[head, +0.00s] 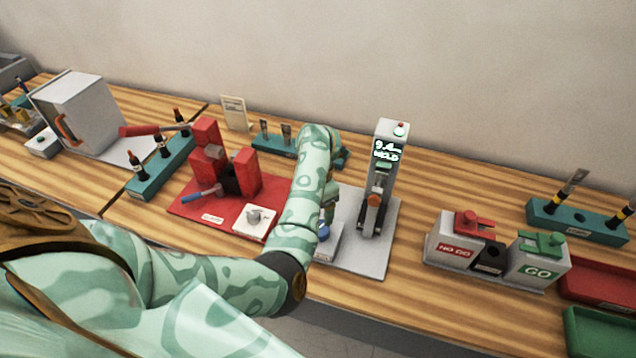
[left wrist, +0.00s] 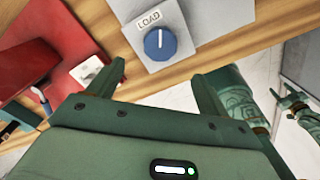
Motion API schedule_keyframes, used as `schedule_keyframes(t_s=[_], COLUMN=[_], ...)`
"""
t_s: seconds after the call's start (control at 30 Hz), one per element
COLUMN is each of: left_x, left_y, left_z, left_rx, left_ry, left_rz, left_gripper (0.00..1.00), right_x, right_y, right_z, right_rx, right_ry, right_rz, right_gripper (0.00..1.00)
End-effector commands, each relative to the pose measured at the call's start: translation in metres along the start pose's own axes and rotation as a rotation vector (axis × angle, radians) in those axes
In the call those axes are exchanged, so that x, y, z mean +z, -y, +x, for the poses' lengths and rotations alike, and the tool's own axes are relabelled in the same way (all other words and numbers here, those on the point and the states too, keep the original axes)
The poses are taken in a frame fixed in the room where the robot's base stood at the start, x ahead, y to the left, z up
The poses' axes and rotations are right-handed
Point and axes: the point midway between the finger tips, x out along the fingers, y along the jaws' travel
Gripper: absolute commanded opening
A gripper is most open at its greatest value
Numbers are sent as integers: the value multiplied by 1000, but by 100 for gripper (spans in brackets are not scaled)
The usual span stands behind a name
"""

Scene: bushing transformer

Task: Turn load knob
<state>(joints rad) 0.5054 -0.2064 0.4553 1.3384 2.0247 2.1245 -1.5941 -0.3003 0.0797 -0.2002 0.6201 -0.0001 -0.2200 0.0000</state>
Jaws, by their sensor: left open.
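The load knob (left wrist: 160,43) is a round blue dial with a white pointer line, on a grey box (left wrist: 195,18) with a LOAD label (left wrist: 149,19). In the left wrist view it lies ahead of my left gripper (left wrist: 157,68), between the lines of its fingers. The fingers are wide apart, with nothing between them, and appear clear of the knob.
A grey tester column with a lit display (head: 387,150) stands right of the knob on a grey plate (head: 374,262). A red fixture plate (head: 190,207) is to the left. The NO GO box (head: 455,250) and GO box (head: 535,268) stand farther right. Wood is clear between.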

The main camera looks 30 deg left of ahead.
Motion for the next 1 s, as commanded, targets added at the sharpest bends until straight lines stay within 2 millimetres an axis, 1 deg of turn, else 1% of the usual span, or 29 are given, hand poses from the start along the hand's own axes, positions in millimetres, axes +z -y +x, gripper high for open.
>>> schedule_keyframes(t_s=[0.03, 0.1, 0.2, 0.3, 0.43, 0.9, 0.97, 1.0], left_x=[1, 1, 0, 0, 0, 0, -3, -8], left_y=[0, 0, 0, 0, 0, 0, -4, -10], left_z=[-16, -31, -46, -55, -58, -58, -57, -56], left_rx=[2, 2, 1, 0, 1, 1, 22, 58], left_ry=[3, 2, 2, 1, 0, -1, -11, -27], left_rz=[-1, -1, -1, -1, 1, 0, -2, -4], left_gripper=[79, 79, 79, 79, 79, 79, 79, 79], right_x=[-1, -2, -2, -2, -3, -2, -2, -2], right_y=[0, -1, -1, -1, -1, -1, -1, -1], right_z=[-7, -11, -16, -18, -19, -18, -18, -18], right_rx=[0, 0, 1, 1, 1, 1, 1, 1], right_ry=[0, -1, -1, -1, -1, -1, -1, -1], right_rz=[0, 0, 0, 0, 0, 0, 0, 0], right_gripper=[53, 53, 53, 53, 53, 53, 53, 53])
